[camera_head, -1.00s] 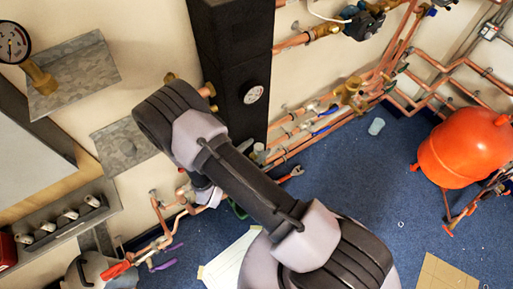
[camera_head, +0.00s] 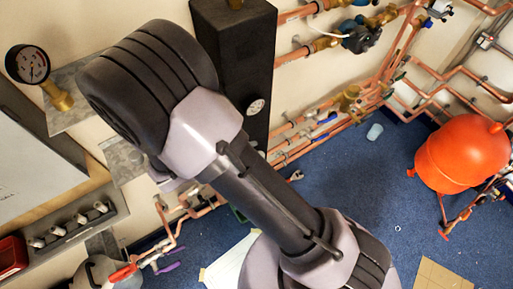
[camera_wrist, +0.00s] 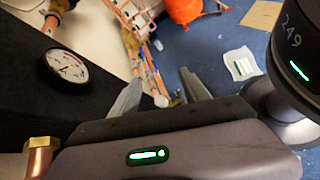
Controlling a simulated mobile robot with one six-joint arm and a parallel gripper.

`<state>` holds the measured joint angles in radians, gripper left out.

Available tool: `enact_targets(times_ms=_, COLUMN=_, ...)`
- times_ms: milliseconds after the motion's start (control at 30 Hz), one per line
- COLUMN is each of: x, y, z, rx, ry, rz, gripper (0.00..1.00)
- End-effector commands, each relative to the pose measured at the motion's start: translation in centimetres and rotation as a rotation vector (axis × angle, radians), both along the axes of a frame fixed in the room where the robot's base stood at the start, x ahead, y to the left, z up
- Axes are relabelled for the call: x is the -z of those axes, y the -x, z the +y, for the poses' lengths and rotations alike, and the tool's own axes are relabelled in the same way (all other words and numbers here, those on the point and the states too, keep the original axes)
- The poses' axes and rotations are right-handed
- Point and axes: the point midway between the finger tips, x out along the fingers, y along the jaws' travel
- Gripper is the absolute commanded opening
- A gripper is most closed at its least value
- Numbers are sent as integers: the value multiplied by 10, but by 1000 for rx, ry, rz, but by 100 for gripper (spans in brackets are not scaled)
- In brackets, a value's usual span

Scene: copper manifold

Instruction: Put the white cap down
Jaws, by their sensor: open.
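My gripper (camera_wrist: 161,80) is open in the wrist view, its two grey fingers spread apart. A small whitish thing (camera_wrist: 162,101) shows between the fingers, low down; I cannot tell whether it is the white cap or whether it is touched. In the head view my gripper is hidden behind my arm. A pale, cup-like piece (camera_head: 375,131) lies on the blue floor beside the pipes; I cannot tell whether this is the white cap. No other clear white cap shows.
A black column (camera_head: 238,70) with a gauge (camera_wrist: 67,66) stands close by my gripper. Copper pipes (camera_head: 310,140) run along the wall. A red-orange tank (camera_head: 463,155) stands at the right. A white sheet (camera_head: 232,262) lies on the floor; blue carpet is free around the middle.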

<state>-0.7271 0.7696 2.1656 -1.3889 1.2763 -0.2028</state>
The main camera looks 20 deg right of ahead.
Motion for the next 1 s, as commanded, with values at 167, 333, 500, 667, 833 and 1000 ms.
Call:
enact_targets(times_ms=167, x=-104, y=50, z=-37, rx=689, ry=-481, rz=-296, gripper=54)
enact_targets(times_ms=333, x=-180, y=91, z=-29, rx=1247, ry=-1013, rz=-619, gripper=54)
enact_targets(times_ms=500, x=-230, y=104, z=-15, rx=1506, ry=-1392, rz=-832, gripper=54)
enact_targets(times_ms=667, x=-245, y=106, z=-10, rx=1561, ry=-1499, rz=-883, gripper=54)
enact_targets(times_ms=833, x=-245, y=106, z=-10, rx=1561, ry=-1499, rz=-881, gripper=54)
enact_targets(times_ms=1000, x=-245, y=106, z=-10, rx=1559, ry=-1498, rz=-880, gripper=54)
